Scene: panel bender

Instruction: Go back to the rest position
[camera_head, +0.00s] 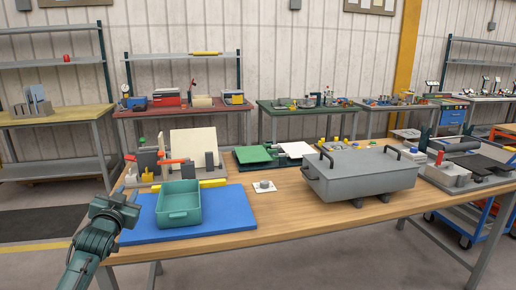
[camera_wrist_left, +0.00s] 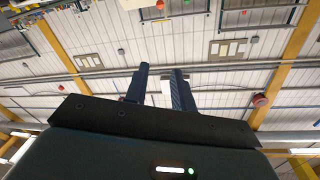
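My left gripper (camera_head: 127,197) is at the lower left of the head view, by the left front corner of the wooden workbench (camera_head: 300,218). It is beside the blue mat (camera_head: 228,224) and apart from the teal bin (camera_head: 178,211). In the left wrist view its two dark fingers (camera_wrist_left: 160,72) stand apart with empty space between them. That view looks at the wall and beams, with no object in the grip. My right arm and gripper are not in view.
A grey lidded box (camera_head: 360,178) with handles stands right of centre on the bench. Fixtures (camera_head: 180,155) line the bench's back. The front edge strip between mat and box is clear.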

